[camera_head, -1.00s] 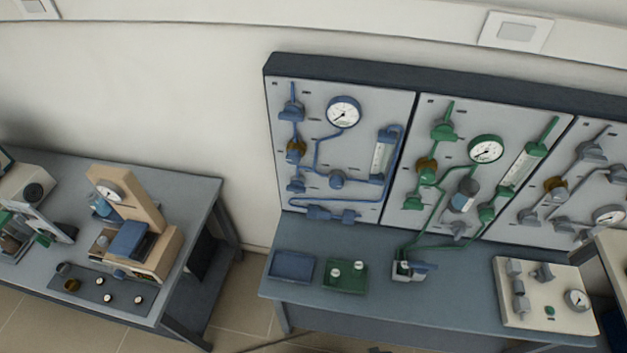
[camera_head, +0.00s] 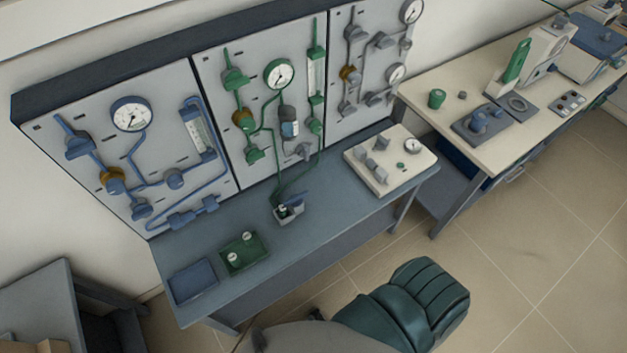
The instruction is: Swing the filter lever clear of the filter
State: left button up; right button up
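The green-piped panel (camera_head: 262,70) stands in the middle of the wall board. On it is a short cylinder with a blue and white band (camera_head: 289,127), which looks like the filter. A small grey lever-like part (camera_head: 303,151) sits just below and right of it. They look close together, but I cannot tell whether they touch or which way the lever is turned. A round gauge (camera_head: 279,74) is above the cylinder. Neither of my grippers shows in the head view.
A blue-grey bench (camera_head: 330,185) runs below the panels with a blue tray (camera_head: 193,282), a green tray (camera_head: 262,244), a small fitting (camera_head: 289,209) and a white valve block (camera_head: 391,160). Open tiled floor (camera_head: 540,240) lies right.

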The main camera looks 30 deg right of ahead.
aim_at(295, 200)
jog(key=z, duration=1)
